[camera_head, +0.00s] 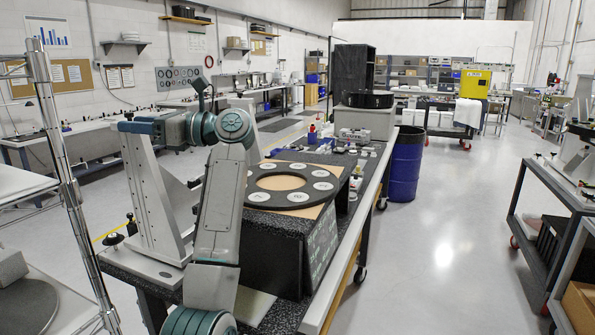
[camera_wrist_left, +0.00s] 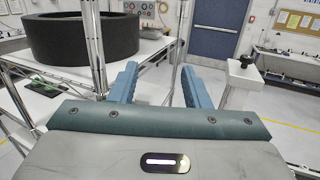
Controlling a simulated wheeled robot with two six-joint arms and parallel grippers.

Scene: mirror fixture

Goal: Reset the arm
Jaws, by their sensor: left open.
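My left arm (camera_head: 217,215) rises from the bottom of the head view and bends at a teal elbow joint. Its wrist points left, with the left gripper (camera_head: 130,127) at its end, above a workbench. In the left wrist view the two blue ribbed fingers of the left gripper (camera_wrist_left: 159,70) stand wide apart with nothing between them. My right gripper shows in neither view.
A fixture ring with white discs (camera_head: 257,197) sits on the bench behind my arm. A grey angled bracket (camera_head: 152,200) stands close below the gripper. A chrome post (camera_head: 62,165) rises at left. A large black ring (camera_wrist_left: 80,38) lies left of the fingers. Open floor (camera_head: 440,240) lies right.

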